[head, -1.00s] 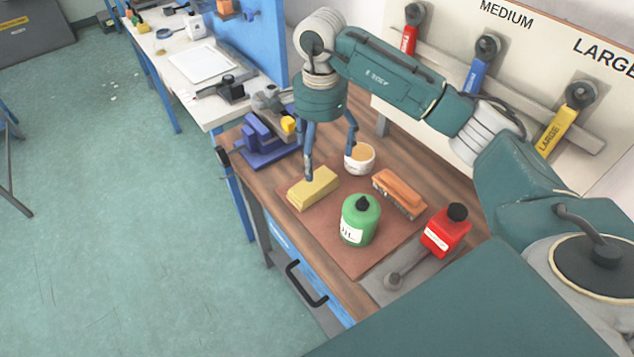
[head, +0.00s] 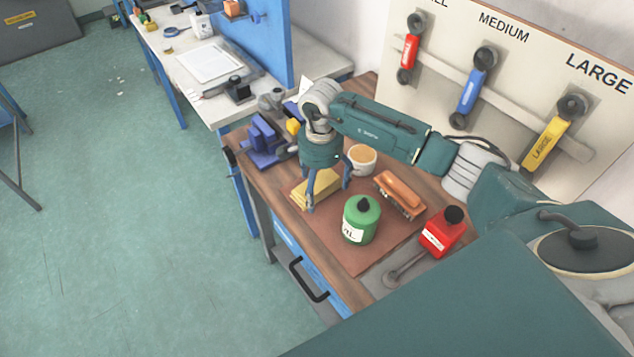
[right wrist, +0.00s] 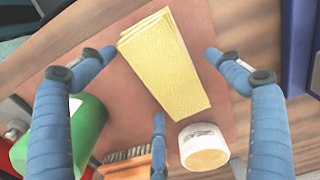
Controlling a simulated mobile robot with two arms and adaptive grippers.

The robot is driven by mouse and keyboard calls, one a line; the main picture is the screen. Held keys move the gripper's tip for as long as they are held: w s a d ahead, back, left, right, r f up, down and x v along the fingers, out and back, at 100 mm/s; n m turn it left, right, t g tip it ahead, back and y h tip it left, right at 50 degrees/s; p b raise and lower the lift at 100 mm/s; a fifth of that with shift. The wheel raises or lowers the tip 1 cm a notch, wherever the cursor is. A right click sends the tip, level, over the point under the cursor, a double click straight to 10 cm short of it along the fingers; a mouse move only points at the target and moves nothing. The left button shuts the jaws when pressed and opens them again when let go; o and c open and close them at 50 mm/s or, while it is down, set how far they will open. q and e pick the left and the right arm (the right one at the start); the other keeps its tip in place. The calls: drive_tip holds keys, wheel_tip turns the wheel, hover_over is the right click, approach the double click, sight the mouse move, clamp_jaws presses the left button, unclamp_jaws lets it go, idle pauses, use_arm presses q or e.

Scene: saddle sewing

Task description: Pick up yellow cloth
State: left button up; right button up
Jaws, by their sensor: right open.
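The yellow cloth (head: 302,190) is a folded stack lying on the brown mat (head: 362,262) on the wooden workbench. In the right wrist view the cloth (right wrist: 168,62) lies between the spread fingers. My right gripper (head: 326,202) is open and hangs over the cloth, hiding part of it in the head view. Its blue fingers (right wrist: 160,75) are apart with nothing between them held. Whether the fingertips touch the mat I cannot tell. My left gripper is not in view.
A green oil can (head: 361,222), an orange-brown brush (head: 399,194) and a white tub (head: 362,158) stand close around the gripper. A red bottle (head: 441,233) is at the right. A blue vise (head: 264,142) is behind left. Wrenches hang on the board.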

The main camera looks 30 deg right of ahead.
drive_tip(key=c, duration=1.2)
drive_tip(key=shift+c, duration=0.2)
drive_tip(key=shift+w+r, duration=0.1)
drive_tip(key=shift+r, duration=0.35)
wheel_tip(320, 180, up, 14)
drive_tip(key=f+b, duration=0.1)
drive_tip(key=b, duration=0.4)
wheel_tip(320, 180, up, 5)
hover_over(320, 185)
drive_tip(key=shift+r, duration=0.55)
drive_tip(key=shift+c, duration=0.2)
